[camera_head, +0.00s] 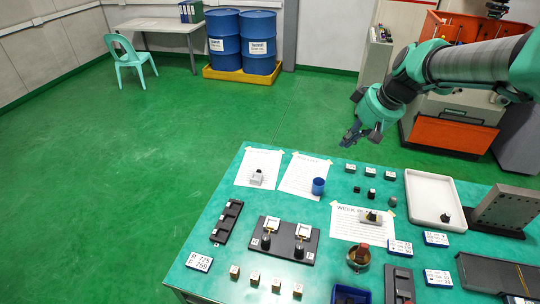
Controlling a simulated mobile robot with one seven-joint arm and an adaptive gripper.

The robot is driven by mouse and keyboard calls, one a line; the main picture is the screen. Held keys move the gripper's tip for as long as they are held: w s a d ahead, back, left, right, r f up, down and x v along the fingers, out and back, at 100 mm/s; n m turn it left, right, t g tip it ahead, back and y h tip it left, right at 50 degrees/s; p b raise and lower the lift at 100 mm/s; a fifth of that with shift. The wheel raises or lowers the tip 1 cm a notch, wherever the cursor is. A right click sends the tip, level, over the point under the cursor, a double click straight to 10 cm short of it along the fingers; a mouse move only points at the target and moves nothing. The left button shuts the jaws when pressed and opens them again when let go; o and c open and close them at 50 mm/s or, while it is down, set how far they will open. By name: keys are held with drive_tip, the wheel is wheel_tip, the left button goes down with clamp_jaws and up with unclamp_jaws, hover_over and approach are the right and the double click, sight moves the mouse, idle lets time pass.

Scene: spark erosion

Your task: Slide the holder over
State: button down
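My gripper (350,138) hangs in the air beyond the far edge of the green table (240,210), with nothing visible in it. Its fingers are too small to tell open from shut. Which thing is the holder is not clear from this view. A dark base with two upright fixtures (284,240) stands at the middle front. A dark slotted rack (227,222) lies to its left. A small grey block (256,177) sits on the left paper sheet, and another small block (371,217) sits on the "WEEK" sheet. My gripper touches none of them.
A blue cup (318,186), a white tray (433,197), a grey angle plate (505,208), a round pot (358,257) and a blue bin (350,295) stand on the table. Several small cubes line the front.

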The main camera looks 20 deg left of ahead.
drive_tip(key=w+a+f+n+g+y+p, duration=0.2)
drive_tip(key=w+a+f+n, duration=0.3)
drive_tip(key=w+a+f, duration=1.1)
drive_tip(key=n+g+y+p, duration=0.1)
drive_tip(key=n+y+p, duration=0.1)
drive_tip(key=n, duration=0.2)
approach(253, 178)
drive_tip(key=v, duration=0.4)
drive_tip(key=shift+w+r, duration=0.3)
drive_tip(key=shift+r, duration=0.1)
drive_tip(key=shift+f, duration=0.1)
drive_tip(key=shift+x, duration=4.9)
drive_tip(key=shift+d, duration=0.1)
drive_tip(key=shift+d, duration=0.15)
